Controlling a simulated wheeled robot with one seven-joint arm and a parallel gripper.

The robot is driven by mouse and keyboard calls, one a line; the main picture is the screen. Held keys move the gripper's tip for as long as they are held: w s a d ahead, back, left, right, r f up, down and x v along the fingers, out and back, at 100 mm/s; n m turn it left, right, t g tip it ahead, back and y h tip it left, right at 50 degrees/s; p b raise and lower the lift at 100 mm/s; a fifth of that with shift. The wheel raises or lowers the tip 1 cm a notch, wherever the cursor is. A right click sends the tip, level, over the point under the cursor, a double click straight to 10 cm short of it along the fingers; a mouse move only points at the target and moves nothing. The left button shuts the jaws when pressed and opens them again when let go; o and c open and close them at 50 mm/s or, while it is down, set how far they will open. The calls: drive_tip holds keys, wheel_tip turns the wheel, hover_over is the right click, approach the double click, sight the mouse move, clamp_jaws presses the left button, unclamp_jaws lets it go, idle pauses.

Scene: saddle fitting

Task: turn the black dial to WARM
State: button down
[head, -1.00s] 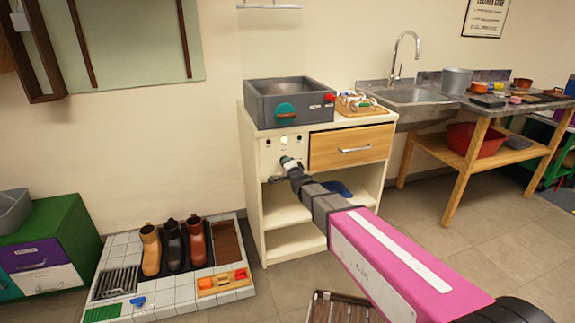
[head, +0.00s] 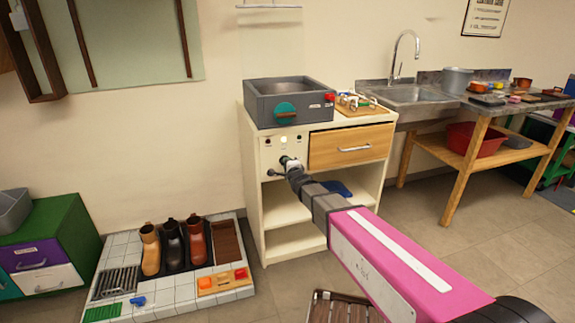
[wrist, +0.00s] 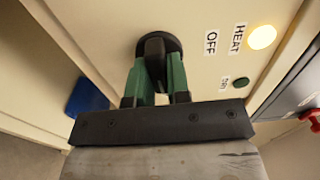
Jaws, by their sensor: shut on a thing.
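The black dial (wrist: 156,46) sits on the cream front panel (wrist: 210,30) of the cabinet, with a round black base and a raised grip bar. My gripper (wrist: 157,66) has its green fingers on both sides of that bar and is shut on it. The labels HEAT and OFF show beside the dial in the wrist view; a label reading WARM cannot be made out. A round yellow light (wrist: 262,37) is lit next to HEAT. In the head view my gripper (head: 287,164) is at the panel below the lights and mostly covers the dial.
A dark green round button or lamp (wrist: 241,82) is near the dial. Above it a grey basin unit (head: 320,105) with a teal knob (head: 286,113) stands on the cabinet. A wooden drawer (head: 352,146) is right of the panel, and open shelves (head: 290,242) are below.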

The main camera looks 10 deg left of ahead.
drive_tip(key=c, duration=1.1)
unclamp_jaws()
drive_tip(key=v, duration=1.1)
